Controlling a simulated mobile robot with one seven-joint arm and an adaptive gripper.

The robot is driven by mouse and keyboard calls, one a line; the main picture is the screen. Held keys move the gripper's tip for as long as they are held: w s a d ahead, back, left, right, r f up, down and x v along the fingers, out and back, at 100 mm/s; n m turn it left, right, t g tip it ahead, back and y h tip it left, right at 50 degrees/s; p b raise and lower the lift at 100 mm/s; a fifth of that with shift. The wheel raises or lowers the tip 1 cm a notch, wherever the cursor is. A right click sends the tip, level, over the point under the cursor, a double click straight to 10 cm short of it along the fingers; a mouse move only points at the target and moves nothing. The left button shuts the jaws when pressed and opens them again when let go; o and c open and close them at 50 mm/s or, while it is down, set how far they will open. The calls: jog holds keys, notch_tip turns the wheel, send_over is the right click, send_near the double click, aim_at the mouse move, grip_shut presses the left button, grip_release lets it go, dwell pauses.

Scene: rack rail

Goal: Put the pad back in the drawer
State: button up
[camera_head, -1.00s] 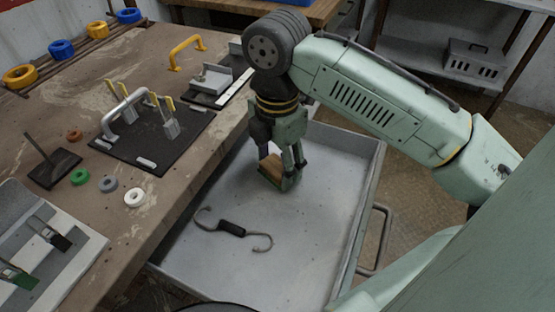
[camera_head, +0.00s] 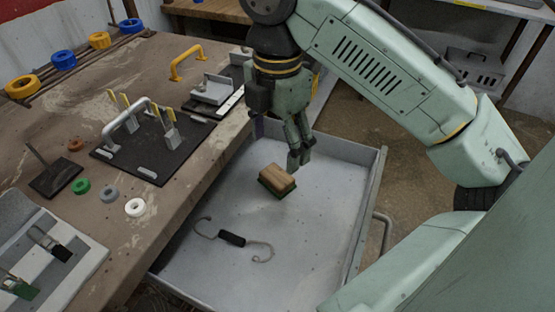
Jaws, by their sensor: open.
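The pad (camera_head: 277,180), a block with a tan wooden top and a dark green underside, lies on the floor of the open grey drawer (camera_head: 310,225), toward its far end. My gripper (camera_head: 297,162) is open and empty, its fingers pointing down just above and to the right of the pad. I cannot tell how small the gap between fingers and pad is. The drawer is pulled out from the workbench (camera_head: 180,225), with its handle (camera_head: 382,235) on the right side.
A hook-ended cord with a black grip (camera_head: 232,239) lies in the drawer nearer me. The bench holds a black board with a grey handle (camera_head: 128,120), several small rings (camera_head: 135,207) and a yellow handle (camera_head: 186,60). The drawer's right part is clear.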

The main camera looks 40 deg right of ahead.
jog(key=shift+r, duration=2.2)
